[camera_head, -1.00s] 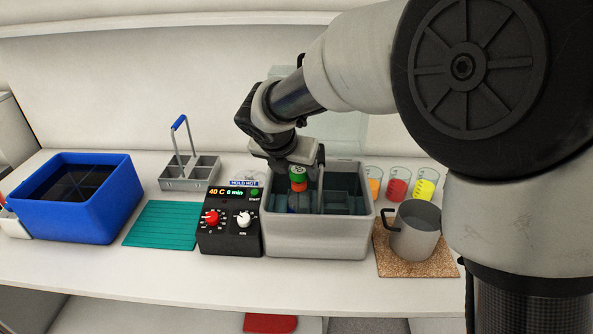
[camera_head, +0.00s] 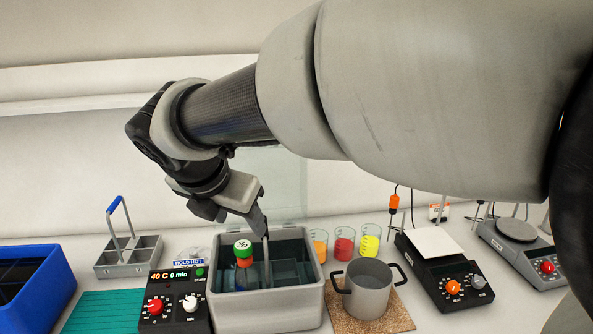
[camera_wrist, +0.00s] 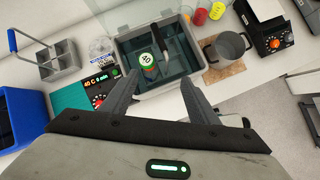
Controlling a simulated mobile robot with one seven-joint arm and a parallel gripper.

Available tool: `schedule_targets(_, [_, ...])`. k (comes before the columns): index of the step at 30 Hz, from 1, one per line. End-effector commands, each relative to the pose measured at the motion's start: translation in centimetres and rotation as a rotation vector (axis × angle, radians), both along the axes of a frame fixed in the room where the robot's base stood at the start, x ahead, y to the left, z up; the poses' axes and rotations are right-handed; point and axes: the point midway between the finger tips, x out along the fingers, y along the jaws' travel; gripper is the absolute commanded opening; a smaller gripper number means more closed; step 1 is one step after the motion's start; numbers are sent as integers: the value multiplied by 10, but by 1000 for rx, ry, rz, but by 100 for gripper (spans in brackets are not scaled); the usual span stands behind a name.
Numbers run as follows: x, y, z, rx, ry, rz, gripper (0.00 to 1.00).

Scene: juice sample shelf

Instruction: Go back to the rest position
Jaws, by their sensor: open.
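My gripper (camera_head: 240,219) is raised above the grey water bath (camera_head: 267,318). In the wrist view my gripper (camera_wrist: 160,92) has its fingers spread wide with nothing between them. A bottle with a green cap and an orange band (camera_head: 243,254) stands in the bath, toward its left side, apart from the fingers. From above, in the wrist view, its round cap (camera_wrist: 147,60) shows a dark marking. The lower part of the bottle is hidden in the bath.
Left of the bath are a black control box (camera_head: 175,305), a teal mat (camera_head: 98,312), a grey divided carrier (camera_head: 128,258) and a blue bin (camera_head: 45,285). Right are a grey pot (camera_head: 368,290) on a cork mat, several beakers (camera_head: 344,246) and a black hotplate (camera_head: 440,270).

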Motion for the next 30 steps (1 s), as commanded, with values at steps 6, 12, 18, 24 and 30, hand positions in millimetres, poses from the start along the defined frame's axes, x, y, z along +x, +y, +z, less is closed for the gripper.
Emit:
schedule_targets(6, [-32,-153,16,478,-23,-880,54])
schedule_targets(12, [-98,-250,1,1022,-64,-1771,54])
schedule_targets(18, [-140,-282,-16,1389,-71,-2310,54])
schedule_targets(24, [-150,-286,-23,1483,-66,-2450,54])
schedule_targets(30, [-150,-285,-22,1480,-65,-2447,54])
